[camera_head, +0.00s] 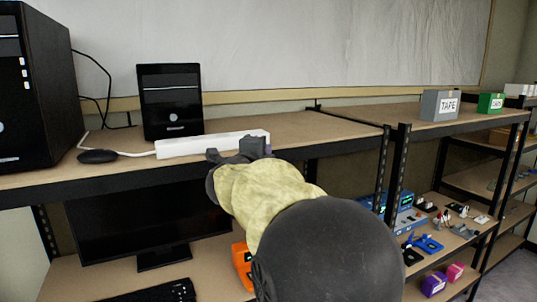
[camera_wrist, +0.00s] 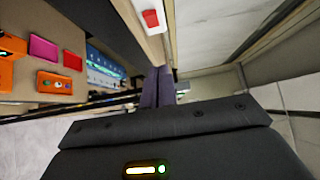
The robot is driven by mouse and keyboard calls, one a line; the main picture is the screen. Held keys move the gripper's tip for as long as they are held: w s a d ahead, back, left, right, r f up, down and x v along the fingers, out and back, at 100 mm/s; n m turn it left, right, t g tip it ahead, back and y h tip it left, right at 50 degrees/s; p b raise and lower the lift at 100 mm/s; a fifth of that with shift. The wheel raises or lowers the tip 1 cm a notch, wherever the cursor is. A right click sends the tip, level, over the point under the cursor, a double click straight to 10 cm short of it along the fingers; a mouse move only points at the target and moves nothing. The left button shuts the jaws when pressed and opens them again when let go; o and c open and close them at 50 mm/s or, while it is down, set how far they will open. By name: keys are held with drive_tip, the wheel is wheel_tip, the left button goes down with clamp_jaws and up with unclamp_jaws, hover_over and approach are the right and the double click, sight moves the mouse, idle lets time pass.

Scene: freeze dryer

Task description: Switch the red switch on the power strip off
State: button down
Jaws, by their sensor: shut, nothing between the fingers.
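The white power strip (camera_head: 200,145) lies along the front of the upper shelf, with a cable at its left end. Its red switch (camera_wrist: 151,18) shows at the top of the wrist view, on the strip's white end (camera_wrist: 142,6). In the head view I cannot see the switch. My gripper (camera_head: 240,148) is at the front edge of the shelf, before the right part of the strip. Its fingers are shut and empty; they also show in the wrist view (camera_wrist: 157,80), apart from the switch in the picture. I cannot tell whether the gripper touches the strip.
A small black computer tower (camera_head: 170,100) stands behind the strip, and a larger one (camera_head: 40,90) stands at far left. A black mouse-like object (camera_head: 98,156) lies left of the strip. A monitor (camera_head: 140,225) and an orange device (camera_head: 242,262) are below.

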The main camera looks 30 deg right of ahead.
drive_tip(key=b+v, duration=0.2)
drive_tip(key=v, duration=0.4)
drive_tip(key=shift+s+a+f, duration=0.15)
drive_tip(key=shift+s+a, duration=0.05)
drive_tip(key=shift+s, duration=0.2)
drive_tip(key=shift+s+a, duration=0.1)
drive_tip(key=w+a+f+n+t+y, duration=0.1)
drive_tip(key=w+a+f+n+y, duration=0.1)
drive_tip(key=a+f+n+y, duration=0.6)
drive_tip(key=w+a+f+n+t+y, duration=0.1)
drive_tip(key=w+a+f+n+y, duration=0.2)
drive_tip(key=a+f+n, duration=0.5)
drive_tip(key=s+a+f+n+g+y, duration=0.1)
drive_tip(key=s+f+n+g, duration=0.4)
drive_tip(key=s+f, duration=0.4)
drive_tip(key=s+a+f+n+g+y, duration=0.2)
drive_tip(key=s+f+n+g, duration=0.3)
drive_tip(key=f, duration=0.9)
drive_tip(key=s+n, duration=0.2)
drive_tip(key=s, duration=0.2)
drive_tip(key=shift+s+a+f+n, duration=0.2)
drive_tip(key=shift+s+a+n, duration=0.1)
drive_tip(key=shift+s+n, duration=0.1)
